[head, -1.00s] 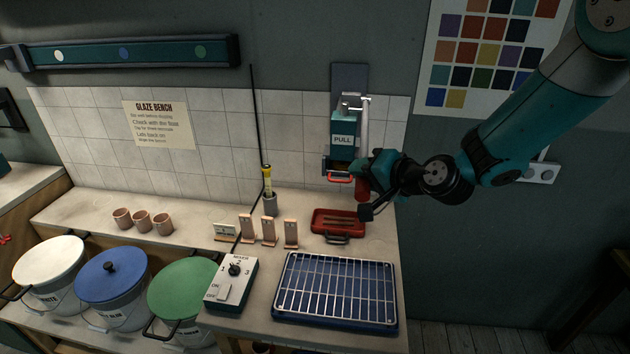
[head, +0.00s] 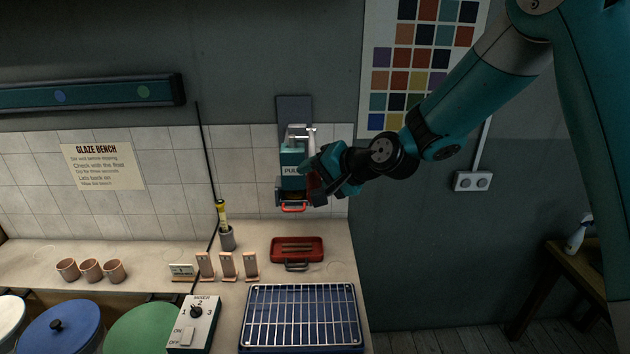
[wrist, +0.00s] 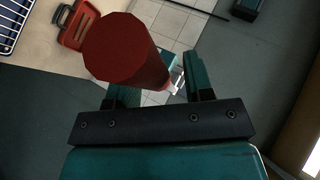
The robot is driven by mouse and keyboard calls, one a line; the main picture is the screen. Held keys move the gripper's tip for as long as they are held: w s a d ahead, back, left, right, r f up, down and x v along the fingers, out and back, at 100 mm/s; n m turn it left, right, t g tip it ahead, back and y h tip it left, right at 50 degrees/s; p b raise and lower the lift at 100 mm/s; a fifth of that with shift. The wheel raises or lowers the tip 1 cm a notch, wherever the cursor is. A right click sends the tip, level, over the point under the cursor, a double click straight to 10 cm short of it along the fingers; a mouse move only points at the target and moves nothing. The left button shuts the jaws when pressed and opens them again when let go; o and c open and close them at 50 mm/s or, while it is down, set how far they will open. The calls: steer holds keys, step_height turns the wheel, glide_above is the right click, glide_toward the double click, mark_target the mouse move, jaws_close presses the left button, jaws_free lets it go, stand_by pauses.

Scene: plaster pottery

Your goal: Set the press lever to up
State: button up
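The press (head: 292,160) is a teal unit marked PULL, mounted on a dark plate on the tiled wall, with a silver linkage at its top. Its lever has a thick red grip (head: 313,183), low at the press's right side and partly hidden by my gripper (head: 321,180). In the wrist view the red grip (wrist: 125,48) is large and crosses in front of the left finger, its far end reaching toward the gap. The two fingers (wrist: 172,84) stand apart with a gap showing, so my gripper is open at the lever. Contact cannot be made out.
Below lie a red tray (head: 282,243) with a handle and a blue tray with a wire rack (head: 300,343). A mixer switch box (head: 193,327), a holder with a yellow-handled tool (head: 227,238) and cups (head: 91,270) stand to the left.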

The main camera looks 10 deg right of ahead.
steer(key=shift+o, duration=0.6)
steer(key=shift+r, duration=0.1)
steer(key=shift+s, duration=0.1)
steer(key=shift+s+d, duration=0.15)
steer(key=b+v, duration=0.7)
steer(key=v, duration=1)
